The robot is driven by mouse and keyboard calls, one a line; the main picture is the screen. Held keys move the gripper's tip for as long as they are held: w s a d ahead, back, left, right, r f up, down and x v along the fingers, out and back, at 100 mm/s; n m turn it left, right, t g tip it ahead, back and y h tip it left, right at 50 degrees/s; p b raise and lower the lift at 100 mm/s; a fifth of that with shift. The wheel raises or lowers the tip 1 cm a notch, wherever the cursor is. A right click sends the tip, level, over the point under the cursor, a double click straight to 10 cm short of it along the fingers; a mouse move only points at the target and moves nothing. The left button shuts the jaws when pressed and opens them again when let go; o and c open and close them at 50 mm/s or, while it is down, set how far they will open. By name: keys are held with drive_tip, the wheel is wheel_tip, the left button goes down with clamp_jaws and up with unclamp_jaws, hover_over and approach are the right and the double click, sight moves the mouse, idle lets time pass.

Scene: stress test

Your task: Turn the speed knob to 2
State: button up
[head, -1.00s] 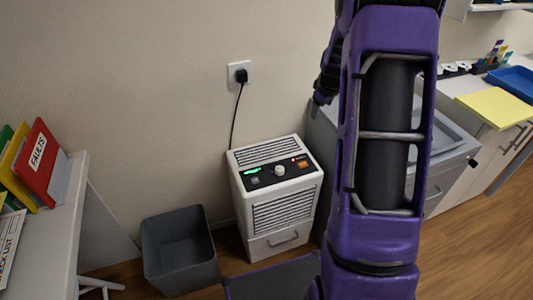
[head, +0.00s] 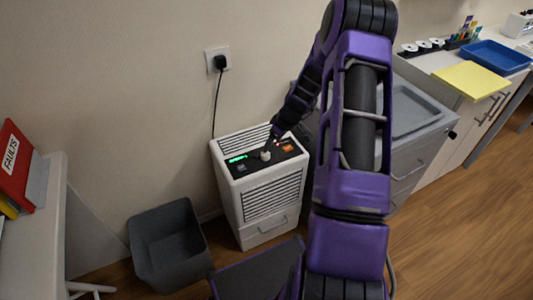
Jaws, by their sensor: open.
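The speed knob (head: 265,156) is a small pale round knob on the black top panel of a white box-shaped machine (head: 230,196). The panel also has a green lit display (head: 237,159) and an orange button (head: 288,148). My gripper (head: 270,146) is at the end of my purple arm, pointing down at the panel, its tip right at or just above the knob. It is small and dark here; whether it touches the knob I cannot tell. The number the knob points to is too small to read.
A grey bin (head: 165,240) stands on the floor left of the machine. A grey cabinet (head: 415,150) with a tray on top is to the right. A black plug (head: 220,62) and cord hang on the wall behind. A white table (head: 35,235) is at the left.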

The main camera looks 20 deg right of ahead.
sight(266, 154)
drive_tip(key=x, duration=0.8)
drive_tip(key=shift+w+b, duration=0.1)
drive_tip(key=shift+b, duration=0.3)
drive_tip(key=shift+r, duration=0.1)
drive_tip(key=shift+c, duration=0.2)
clamp_jaws()
